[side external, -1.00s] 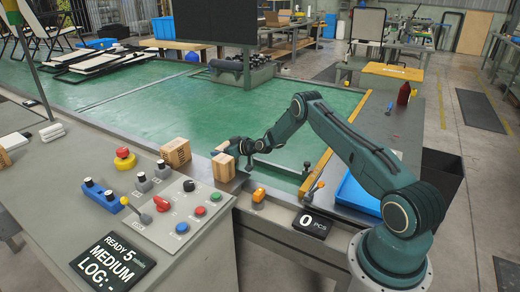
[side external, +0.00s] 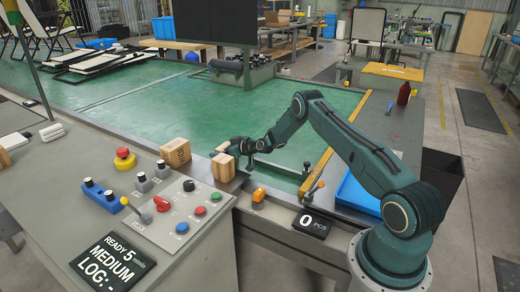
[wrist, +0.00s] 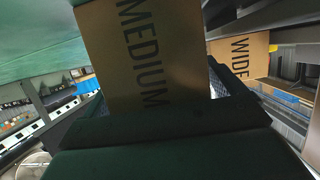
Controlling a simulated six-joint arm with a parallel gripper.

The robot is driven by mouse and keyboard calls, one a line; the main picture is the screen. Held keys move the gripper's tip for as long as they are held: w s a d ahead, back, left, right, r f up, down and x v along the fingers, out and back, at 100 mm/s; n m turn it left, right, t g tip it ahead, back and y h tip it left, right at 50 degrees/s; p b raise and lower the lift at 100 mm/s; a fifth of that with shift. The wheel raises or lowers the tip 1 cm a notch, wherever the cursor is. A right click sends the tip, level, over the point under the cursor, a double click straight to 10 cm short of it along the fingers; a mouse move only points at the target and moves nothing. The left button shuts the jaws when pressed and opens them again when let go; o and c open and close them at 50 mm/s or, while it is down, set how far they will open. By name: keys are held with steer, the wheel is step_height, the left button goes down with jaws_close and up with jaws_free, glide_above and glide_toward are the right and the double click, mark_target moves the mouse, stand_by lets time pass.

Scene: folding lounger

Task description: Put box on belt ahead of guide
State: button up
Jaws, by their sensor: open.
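A cardboard box marked MEDIUM (wrist: 140,55) stands upright in front of my gripper in the wrist view; in the side view it is the box (side external: 222,168) at the belt's near edge. My gripper (side external: 232,153) is open, with its fingers on either side of this box; whether they touch it is hidden. The green belt (side external: 190,112) lies behind. A long yellow bar (side external: 333,145), possibly the guide, runs along the belt's right side. A box marked WIDE (wrist: 240,52) shows at the right in the wrist view.
The console has buttons (side external: 182,227), knobs and a red emergency stop (side external: 124,158). A display reads MEDIUM (side external: 112,263). A blue tray (side external: 358,195) lies right of the yellow bar. The middle belt is clear.

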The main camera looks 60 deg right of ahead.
steer(key=v, duration=1.1)
steer(key=shift+s, duration=0.35)
steer(key=shift+r, duration=0.15)
stand_by(0.3)
steer(key=a+r+n+g+y, duration=0.2)
steer(key=a+r+n+g, duration=0.15)
steer(key=a+r, duration=1.2)
steer(key=s+a+r+g, duration=0.2)
steer(key=s+a+r, duration=0.7)
steer(key=s+r, duration=0.2)
steer(key=s+a+m+g+h, duration=0.1)
steer(key=s+a, duration=0.1)
steer(key=s, duration=1.1)
steer(key=s+a+r+m+g+h, duration=0.1)
steer(key=s+a+m+g, duration=0.1)
steer(key=s, duration=1.1)
steer(key=shift+s+a+r, duration=0.25)
steer(key=shift+a, duration=0.5)
